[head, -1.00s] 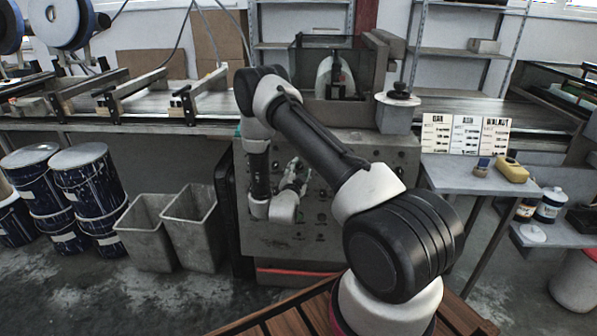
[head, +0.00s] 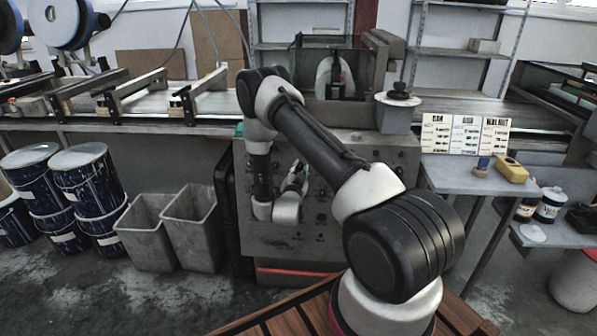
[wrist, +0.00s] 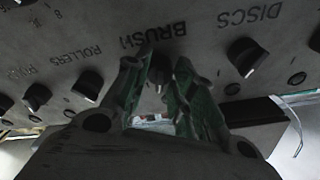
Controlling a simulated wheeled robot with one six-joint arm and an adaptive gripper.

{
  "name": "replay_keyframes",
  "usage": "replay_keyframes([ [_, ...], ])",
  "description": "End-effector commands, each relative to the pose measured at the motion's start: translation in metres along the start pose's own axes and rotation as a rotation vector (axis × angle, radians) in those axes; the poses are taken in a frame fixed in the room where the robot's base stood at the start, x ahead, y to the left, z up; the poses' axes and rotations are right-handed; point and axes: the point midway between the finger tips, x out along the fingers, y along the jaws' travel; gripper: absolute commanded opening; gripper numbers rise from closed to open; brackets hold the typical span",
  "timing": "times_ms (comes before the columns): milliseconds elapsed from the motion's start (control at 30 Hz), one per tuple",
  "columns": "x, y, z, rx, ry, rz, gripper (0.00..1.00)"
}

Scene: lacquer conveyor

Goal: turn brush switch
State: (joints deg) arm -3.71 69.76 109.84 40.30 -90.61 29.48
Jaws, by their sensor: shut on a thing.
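In the wrist view the brush switch (wrist: 159,72) is a small dark knob beside the upside-down label BRUSH on the grey control panel (wrist: 205,50). My gripper (wrist: 157,82) has its two green-lined fingers on either side of this knob and is shut on it. The fingers hide part of the knob, so its exact turn angle is hard to tell. In the head view my gripper (head: 297,178) is at the front face of the machine panel (head: 345,215), partly hidden by my arm.
In the wrist view the discs knob (wrist: 246,56) is on the right and the rollers knob (wrist: 88,85) on the left, both close to my fingers. Grey bins (head: 147,235) and blue drums (head: 88,180) stand left of the panel. A side table (head: 455,178) is at right.

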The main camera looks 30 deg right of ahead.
Motion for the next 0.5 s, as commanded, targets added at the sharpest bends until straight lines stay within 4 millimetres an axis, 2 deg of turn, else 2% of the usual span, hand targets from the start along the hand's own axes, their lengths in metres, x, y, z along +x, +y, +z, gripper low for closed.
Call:
replay_keyframes([
  [500, -0.0007, 0.0041, -0.0008, -0.472, -0.032, -0.088, 0.01],
])
